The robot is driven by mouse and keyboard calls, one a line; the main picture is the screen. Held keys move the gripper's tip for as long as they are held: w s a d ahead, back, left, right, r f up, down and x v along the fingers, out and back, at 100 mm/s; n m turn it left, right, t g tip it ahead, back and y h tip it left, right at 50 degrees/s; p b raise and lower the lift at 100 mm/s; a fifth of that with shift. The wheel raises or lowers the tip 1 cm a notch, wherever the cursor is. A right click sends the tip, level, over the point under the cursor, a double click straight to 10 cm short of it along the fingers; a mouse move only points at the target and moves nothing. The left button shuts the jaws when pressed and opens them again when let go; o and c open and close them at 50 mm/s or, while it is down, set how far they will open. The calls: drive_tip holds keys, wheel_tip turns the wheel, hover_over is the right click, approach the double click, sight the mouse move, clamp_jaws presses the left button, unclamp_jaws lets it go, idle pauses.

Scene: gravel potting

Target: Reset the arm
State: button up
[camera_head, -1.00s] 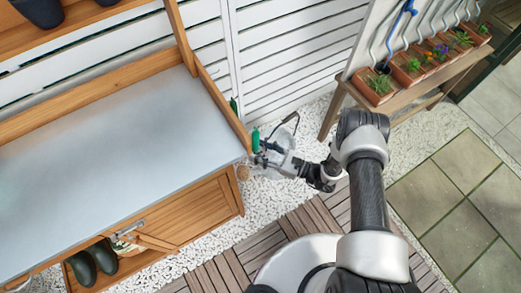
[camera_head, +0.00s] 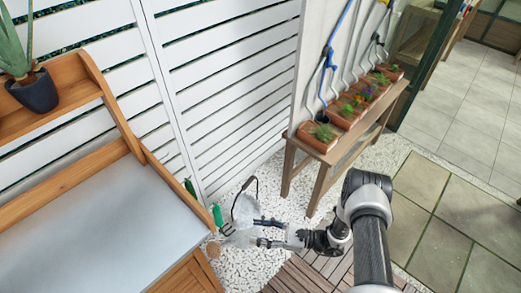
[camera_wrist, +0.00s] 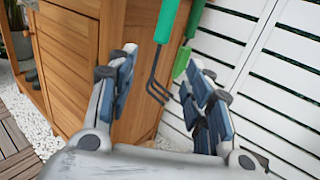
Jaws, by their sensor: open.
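My gripper (camera_head: 264,232) is open and empty, beside the right end of the potting bench (camera_head: 120,225). In the wrist view its two fingers (camera_wrist: 162,80) stand wide apart, with a green-handled hand fork (camera_wrist: 168,25) seen beyond and between them. The fork's dark tines show between the fingers. Another green-handled tool (camera_wrist: 184,60) hangs behind it. In the head view green handles (camera_head: 217,215) hang at the bench's end. I cannot tell whether the gripper touches any tool. My arm reaches left from the lower right.
A grey can with a dark handle (camera_head: 246,208) stands on white gravel (camera_head: 262,265) behind the gripper. A white slatted fence (camera_head: 225,80) closes the back. A wooden stand (camera_head: 340,155) with terracotta planters (camera_head: 318,137) is at the right. Paving (camera_head: 470,215) lies clear beyond my arm.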

wheel_tip(320, 180, up, 24)
drive_tip(key=d+n+g+h, duration=0.3)
drive_tip(key=n+g+h, duration=0.4)
drive_tip(key=n, duration=0.4)
drive_tip(key=s+d+r+n+t+h, duration=0.4)
drive_tip(key=s+d+r+t+h, duration=0.1)
drive_tip(key=s+d+r, duration=0.2)
drive_tip(key=s+d+r+n+t+h, duration=0.4)
drive_tip(key=s+d+r+h, duration=0.2)
drive_tip(key=s+r, duration=0.3)
drive_tip(key=shift+d+r+t, duration=0.4)
drive_tip(key=shift+r, duration=0.7)
drive_tip(key=shift+s, duration=0.1)
